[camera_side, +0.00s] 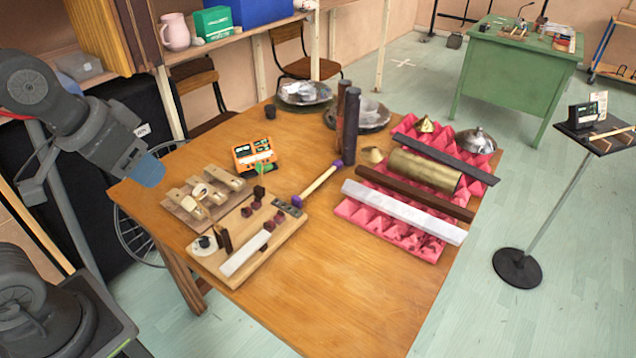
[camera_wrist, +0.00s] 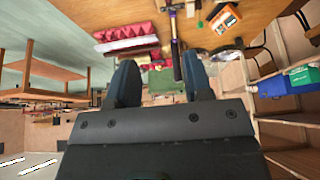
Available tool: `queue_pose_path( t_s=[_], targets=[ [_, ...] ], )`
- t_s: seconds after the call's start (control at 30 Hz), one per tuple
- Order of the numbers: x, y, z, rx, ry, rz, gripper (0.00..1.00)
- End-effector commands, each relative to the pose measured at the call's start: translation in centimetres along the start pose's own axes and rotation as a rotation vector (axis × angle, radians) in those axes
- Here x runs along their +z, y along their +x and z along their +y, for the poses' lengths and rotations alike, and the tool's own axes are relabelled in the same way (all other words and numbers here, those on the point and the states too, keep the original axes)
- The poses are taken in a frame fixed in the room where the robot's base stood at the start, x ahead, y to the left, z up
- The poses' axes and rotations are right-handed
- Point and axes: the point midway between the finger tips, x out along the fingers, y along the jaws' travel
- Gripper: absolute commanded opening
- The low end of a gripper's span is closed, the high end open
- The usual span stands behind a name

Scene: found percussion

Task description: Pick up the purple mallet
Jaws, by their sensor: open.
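The purple mallet (camera_side: 318,183) lies on the wooden table in the side view, with a pale handle and purple at both ends. Its near end is beside the pale wooden board; its far end is close to the upright dark tubes. My gripper (camera_side: 152,172) is at the upper left, above the table's left edge and well apart from the mallet. In the wrist view my gripper (camera_wrist: 161,82) shows two separated blue-grey fingers with nothing held between them. A slim mallet-like shape shows beyond them near the top, too small to identify surely.
Upright tubes (camera_side: 351,127) stand near the mallet's far end. The wooden board (camera_side: 270,258) with small blocks lies at its near end. An orange device (camera_side: 254,154) sits to the left. Pink foam (camera_side: 413,127) with bars lies right. The table's front (camera_side: 340,285) is clear.

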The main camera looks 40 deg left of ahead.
Motion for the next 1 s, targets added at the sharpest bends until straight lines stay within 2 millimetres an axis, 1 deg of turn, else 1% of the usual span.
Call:
queue_pose_path(
  t_s=[0.03,0.07,0.13,0.2,0.27,0.3,0.37,0.4,0.47,0.5,0.57,0.67,0.7,0.77,0.8,0.83,0.87,0.9,0.97,1.0],
  targets=[
    [-1.5,0.1,-0.1,-0.001,0.0,-0.019,0.46],
    [-2.4,0.2,-0.1,-0.001,-0.001,-0.03,0.46],
    [-5.0,0.7,-0.2,-0.003,0.0,-0.057,0.46],
    [-7.6,1.4,-0.3,-0.004,0.0,-0.087,0.46],
    [-9.8,2.4,-0.4,-0.004,0.0,-0.111,0.46],
    [-11.2,3.1,-0.5,-0.005,0.0,-0.127,0.46],
    [-13.2,4.4,-0.7,-0.005,0.0,-0.152,0.46],
    [-14.5,5.3,-0.8,-0.005,0.0,-0.167,0.46],
    [-16.4,7.0,-0.9,-0.006,0.0,-0.192,0.46],
    [-17.5,8.2,-1.0,-0.006,0.0,-0.209,0.46],
    [-19.2,10.2,-1.2,-0.006,0.001,-0.231,0.46],
    [-21.5,13.8,-1.5,-0.005,0.001,-0.272,0.46],
    [-22.2,15.4,-1.7,-0.005,0.001,-0.288,0.46],
    [-23.2,17.9,-1.9,-0.005,0.001,-0.313,0.46],
    [-23.8,19.6,-2.0,-0.005,0.0,-0.329,0.46],
    [-24.1,21.0,-2.1,-0.004,0.0,-0.34,0.46],
    [-24.4,22.4,-2.3,-0.004,0.0,-0.353,0.46],
    [-24.7,24.2,-2.4,-0.004,0.0,-0.369,0.46],
    [-24.9,26.9,-2.6,-0.003,0.0,-0.392,0.46],
    [-25.0,28.6,-2.7,-0.002,-0.001,-0.406,0.46]
  ],
)
